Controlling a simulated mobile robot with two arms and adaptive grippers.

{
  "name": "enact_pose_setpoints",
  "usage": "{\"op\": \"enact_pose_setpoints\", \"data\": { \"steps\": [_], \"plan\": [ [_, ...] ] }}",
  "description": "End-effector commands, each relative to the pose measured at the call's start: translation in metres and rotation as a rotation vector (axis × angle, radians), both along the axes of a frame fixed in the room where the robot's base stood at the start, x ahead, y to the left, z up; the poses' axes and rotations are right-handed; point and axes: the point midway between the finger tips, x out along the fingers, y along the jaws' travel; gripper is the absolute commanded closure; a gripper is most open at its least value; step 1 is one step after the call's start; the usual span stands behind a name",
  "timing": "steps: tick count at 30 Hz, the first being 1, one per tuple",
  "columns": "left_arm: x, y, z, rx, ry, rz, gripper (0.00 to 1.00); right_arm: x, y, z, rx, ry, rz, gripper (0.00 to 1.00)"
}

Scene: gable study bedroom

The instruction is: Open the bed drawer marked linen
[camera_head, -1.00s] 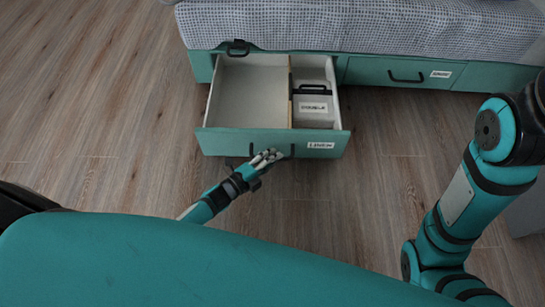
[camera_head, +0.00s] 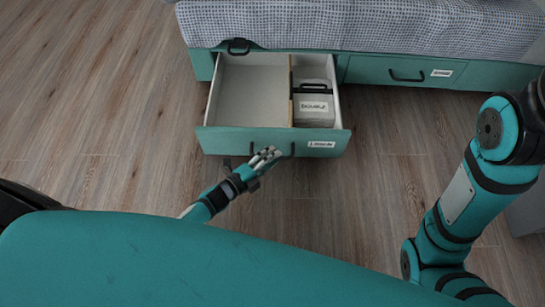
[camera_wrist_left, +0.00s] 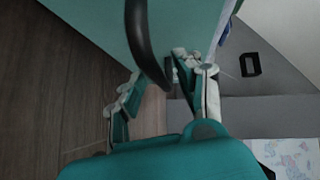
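The linen drawer (camera_head: 235,140) stands pulled out from under the bed, with a small white label at the right of its teal front. Its black handle (camera_head: 291,150) is partly hidden behind my left gripper (camera_head: 264,157). In the left wrist view the dark handle (camera_wrist_left: 146,42) curves down between the two fingers of my left gripper (camera_wrist_left: 160,92), close to the right finger. The fingers are spread apart; I cannot tell whether one touches the handle. My right arm shows at the right, but its gripper is out of view.
Inside the drawer a wooden divider (camera_head: 290,92) separates an empty left compartment from a right one holding a labelled white box (camera_head: 314,108). A shut, labelled drawer (camera_head: 405,72) lies to the right under the bed (camera_head: 360,22). Wooden floor (camera_head: 100,110) is clear at the left.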

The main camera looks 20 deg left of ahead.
Motion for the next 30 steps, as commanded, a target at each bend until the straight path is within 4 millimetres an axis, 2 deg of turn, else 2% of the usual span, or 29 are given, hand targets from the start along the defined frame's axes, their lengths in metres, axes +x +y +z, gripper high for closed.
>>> {"op": "enact_pose_setpoints", "data": {
  "steps": [9,15,21,30],
  "plan": [
    [-0.057,0.032,0.007,0.002,0.004,-0.001,0.65,0.001,0.0,-0.001,-0.001,0.002,-0.001,0.6],
    [-0.086,0.048,0.012,0.003,0.004,0.0,0.65,0.001,0.0,-0.001,-0.002,0.003,-0.001,0.6],
    [-0.097,0.055,0.015,0.003,0.003,0.0,0.65,0.001,0.0,-0.001,-0.002,0.003,-0.001,0.6],
    [-0.098,0.056,0.015,0.002,0.002,0.0,0.65,0.001,0.0,-0.001,-0.002,0.003,-0.001,0.6]
  ]
}}
